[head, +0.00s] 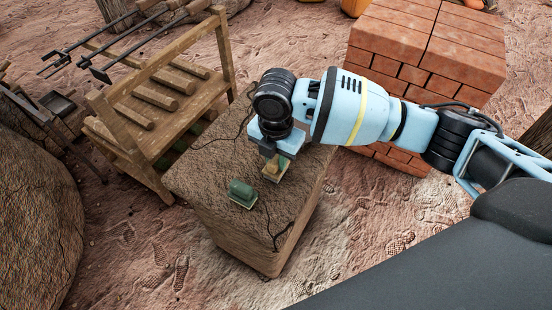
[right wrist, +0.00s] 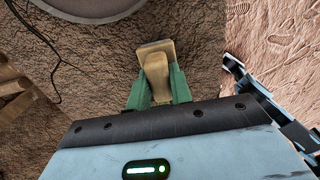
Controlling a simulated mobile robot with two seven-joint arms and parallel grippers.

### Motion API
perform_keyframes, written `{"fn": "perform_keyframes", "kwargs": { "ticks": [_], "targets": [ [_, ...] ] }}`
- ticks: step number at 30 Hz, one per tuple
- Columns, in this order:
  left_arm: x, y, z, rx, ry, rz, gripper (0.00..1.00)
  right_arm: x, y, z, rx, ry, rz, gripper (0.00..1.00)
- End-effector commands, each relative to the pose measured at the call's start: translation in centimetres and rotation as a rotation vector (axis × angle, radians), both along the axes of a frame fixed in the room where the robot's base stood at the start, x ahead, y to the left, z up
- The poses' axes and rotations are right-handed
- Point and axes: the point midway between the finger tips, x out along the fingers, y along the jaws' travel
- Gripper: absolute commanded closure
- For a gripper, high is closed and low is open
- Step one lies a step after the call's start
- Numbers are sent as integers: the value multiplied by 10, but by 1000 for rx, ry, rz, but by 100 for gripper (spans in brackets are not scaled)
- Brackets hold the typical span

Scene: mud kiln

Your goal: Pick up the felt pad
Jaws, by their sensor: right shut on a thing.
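The felt pad (right wrist: 155,75) looks like a tan, rounded grip on a paler flat base. In the right wrist view it sits between the two green fingers of my right gripper (right wrist: 158,92), which is shut on it. In the head view the pad (head: 271,171) is at the top of the cracked mud block (head: 205,175), partly hidden by my right gripper (head: 275,163). I cannot tell whether its base touches the block. My left gripper is not in view.
A green block on a pale base (head: 241,191) stands on the mud block, just left of and nearer than the pad. A wooden rack (head: 150,110) stands close on the left. A red brick stack (head: 430,50) is behind right. A boulder (head: 35,220) is at far left.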

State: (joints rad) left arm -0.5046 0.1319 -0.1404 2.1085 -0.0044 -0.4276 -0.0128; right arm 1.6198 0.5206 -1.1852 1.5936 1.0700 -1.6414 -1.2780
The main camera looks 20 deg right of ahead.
Motion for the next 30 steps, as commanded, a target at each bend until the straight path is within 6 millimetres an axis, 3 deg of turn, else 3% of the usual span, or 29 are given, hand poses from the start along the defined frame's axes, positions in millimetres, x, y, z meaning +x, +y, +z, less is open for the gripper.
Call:
{"fn": "perform_keyframes", "kwargs": {
  "ticks": [7,21,30],
  "targets": [
    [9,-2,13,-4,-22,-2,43,0,1,36,3,-4,1,100],
    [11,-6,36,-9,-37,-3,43,-108,-10,42,2,-1,3,100],
    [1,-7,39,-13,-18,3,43,-151,-14,44,1,-1,1,100]
  ]
}}
